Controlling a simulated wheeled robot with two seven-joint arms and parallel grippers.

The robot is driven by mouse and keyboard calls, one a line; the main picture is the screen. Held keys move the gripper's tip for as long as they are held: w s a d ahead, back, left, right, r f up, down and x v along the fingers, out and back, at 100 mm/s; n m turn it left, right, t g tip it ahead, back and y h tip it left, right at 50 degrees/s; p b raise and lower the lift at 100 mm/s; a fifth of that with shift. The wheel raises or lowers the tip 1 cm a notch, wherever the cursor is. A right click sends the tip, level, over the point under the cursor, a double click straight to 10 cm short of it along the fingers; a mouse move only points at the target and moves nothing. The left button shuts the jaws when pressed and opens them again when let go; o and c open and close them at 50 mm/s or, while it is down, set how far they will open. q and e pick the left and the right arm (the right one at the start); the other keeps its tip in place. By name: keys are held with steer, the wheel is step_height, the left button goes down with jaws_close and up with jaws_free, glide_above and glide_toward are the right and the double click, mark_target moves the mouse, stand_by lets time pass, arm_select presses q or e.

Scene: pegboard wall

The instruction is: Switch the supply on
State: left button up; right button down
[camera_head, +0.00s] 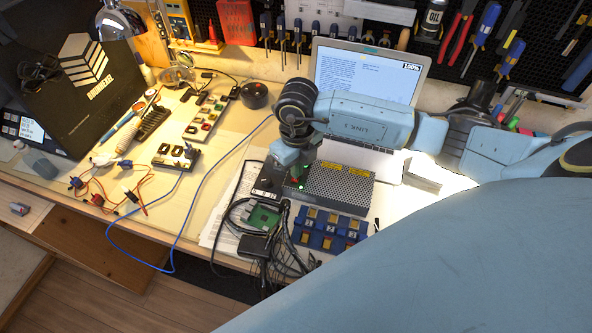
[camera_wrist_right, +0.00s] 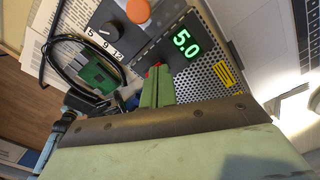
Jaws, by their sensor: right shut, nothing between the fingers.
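The supply is a box with a perforated metal top (camera_head: 345,187) and a dark front panel, on the bench in front of the laptop. In the right wrist view its display (camera_wrist_right: 186,43) glows green and reads 5.0. Its panel has a dark knob (camera_wrist_right: 107,29) marked 5, 9, 12 and an orange round part (camera_wrist_right: 138,10). My right gripper (camera_wrist_right: 156,72) is shut and empty, its fingertips at the panel below the display. A small red part shows at the fingertips, mostly hidden; I cannot tell whether they touch it. My left gripper is not in view.
A green circuit board (camera_head: 263,216) and black cables lie left of the supply. A blue tray (camera_head: 329,232) stands in front of it. The laptop (camera_head: 365,75) stands open behind. A blue cable (camera_head: 197,208) loops across the bench at left.

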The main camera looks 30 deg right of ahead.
steer(key=shift+f, duration=0.1)
steer(key=shift+r+p, duration=2.75)
steer(key=shift+r, duration=0.8)
steer(key=shift+f, duration=0.1)
